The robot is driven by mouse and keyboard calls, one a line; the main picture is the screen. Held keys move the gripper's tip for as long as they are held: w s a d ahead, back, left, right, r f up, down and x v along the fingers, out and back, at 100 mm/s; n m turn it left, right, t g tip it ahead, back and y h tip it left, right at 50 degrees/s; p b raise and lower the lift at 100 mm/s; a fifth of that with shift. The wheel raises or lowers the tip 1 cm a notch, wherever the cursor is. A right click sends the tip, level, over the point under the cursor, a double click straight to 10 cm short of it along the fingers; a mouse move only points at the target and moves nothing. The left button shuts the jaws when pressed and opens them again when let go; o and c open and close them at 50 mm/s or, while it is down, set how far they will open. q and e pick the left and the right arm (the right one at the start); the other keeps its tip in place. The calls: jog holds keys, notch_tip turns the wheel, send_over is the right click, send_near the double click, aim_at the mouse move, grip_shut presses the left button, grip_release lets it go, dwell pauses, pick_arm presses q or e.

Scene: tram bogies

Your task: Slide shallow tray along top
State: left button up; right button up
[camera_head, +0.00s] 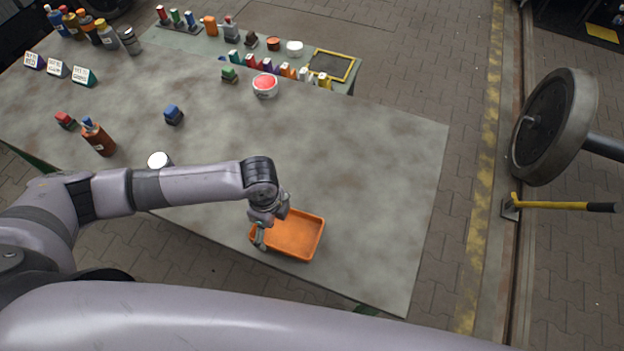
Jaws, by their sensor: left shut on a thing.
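A shallow orange tray (297,236) lies on the grey table top (385,190), close to its front edge. My left gripper (262,232) is at the tray's left side and is shut on its rim. The fingers hide part of that left wall. The tray looks empty and flat on the top. My right gripper is not in view; a large arm link of mine crosses the bottom of the picture.
A white round item (158,160) stands behind my left arm. A brown bottle (99,140), a blue block (173,115) and a red-lidded tub (265,85) stand farther back. The table right of the tray is clear. A wheel (553,125) stands off the table at right.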

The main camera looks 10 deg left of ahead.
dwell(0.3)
pick_arm(q)
jog(key=o, duration=0.9)
jog(key=shift+o, duration=0.2)
notch_tip(320, 180, up, 12)
